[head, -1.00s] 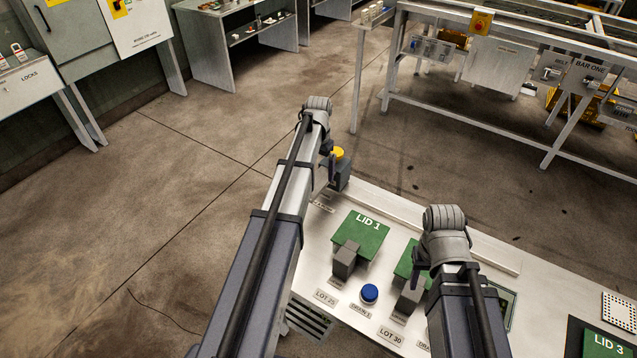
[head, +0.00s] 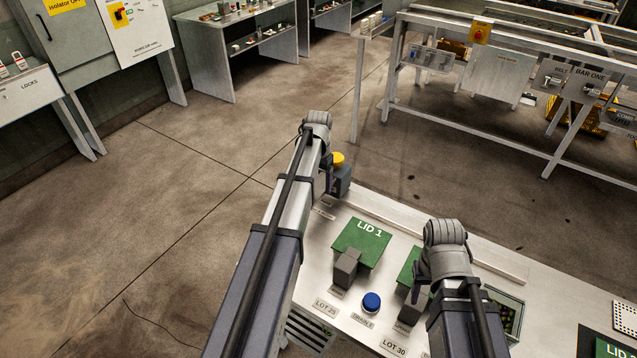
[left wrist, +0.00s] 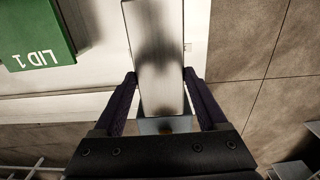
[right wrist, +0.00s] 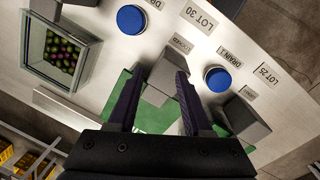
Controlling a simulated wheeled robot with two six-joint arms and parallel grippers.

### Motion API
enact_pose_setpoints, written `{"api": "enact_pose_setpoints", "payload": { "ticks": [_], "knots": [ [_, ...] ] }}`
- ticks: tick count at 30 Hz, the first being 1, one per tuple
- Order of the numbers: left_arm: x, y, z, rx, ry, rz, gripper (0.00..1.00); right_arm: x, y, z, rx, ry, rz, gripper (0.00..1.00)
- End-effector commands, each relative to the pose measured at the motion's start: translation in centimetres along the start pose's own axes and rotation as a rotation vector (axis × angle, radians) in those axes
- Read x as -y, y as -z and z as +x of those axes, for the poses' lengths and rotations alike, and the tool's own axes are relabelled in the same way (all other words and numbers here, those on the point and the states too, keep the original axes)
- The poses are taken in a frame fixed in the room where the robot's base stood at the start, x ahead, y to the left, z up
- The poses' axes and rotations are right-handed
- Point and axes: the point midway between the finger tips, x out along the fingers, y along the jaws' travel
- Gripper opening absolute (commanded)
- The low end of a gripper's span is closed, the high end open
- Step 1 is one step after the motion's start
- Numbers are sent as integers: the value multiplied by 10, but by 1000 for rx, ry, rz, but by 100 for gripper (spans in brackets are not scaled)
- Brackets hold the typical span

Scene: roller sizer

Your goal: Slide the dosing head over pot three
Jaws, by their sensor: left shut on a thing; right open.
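No dosing head or pot three can be read in these views. My left gripper (head: 329,176) is shut on a grey block (head: 342,182) with a yellow cap (head: 337,158), at the far left end of the white table. In the left wrist view the grey metal block (left wrist: 156,60) lies between both fingers. My right gripper (right wrist: 156,76) is open in the right wrist view, its fingers around or above a grey handle block (right wrist: 160,92) on a green lid (right wrist: 150,118); contact cannot be told. In the head view my right arm partly hides that lid.
A green plate marked LID 1 (head: 363,238) carries a grey block (head: 346,267). A blue knob (head: 371,302) stands near the LOT 25 label (head: 325,307). A framed window (right wrist: 62,52) shows small dark fruit. A raised rail (head: 400,220) runs along the table's back.

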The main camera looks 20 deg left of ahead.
Motion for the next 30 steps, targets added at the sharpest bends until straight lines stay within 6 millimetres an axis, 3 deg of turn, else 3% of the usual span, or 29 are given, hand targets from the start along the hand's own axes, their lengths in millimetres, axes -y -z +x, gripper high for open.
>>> {"api": "enact_pose_setpoints", "payload": {
  "ticks": [2, 15, 25, 30],
  "knots": [
    [0, 0, 0, 0, 0, 0, 47, 0, 0, 0, 0, 0, 0, 50],
    [0, 0, 0, 0, 0, 0, 0, 0, 0, 0, 0, 0, 0, 50],
    [-2, 0, 0, 0, 0, 0, 0, 0, 0, 0, 0, 0, 0, 50],
    [-21, -1, 0, 0, 0, 2, 0, 0, 0, 0, 0, 0, 0, 50]
  ]
}}
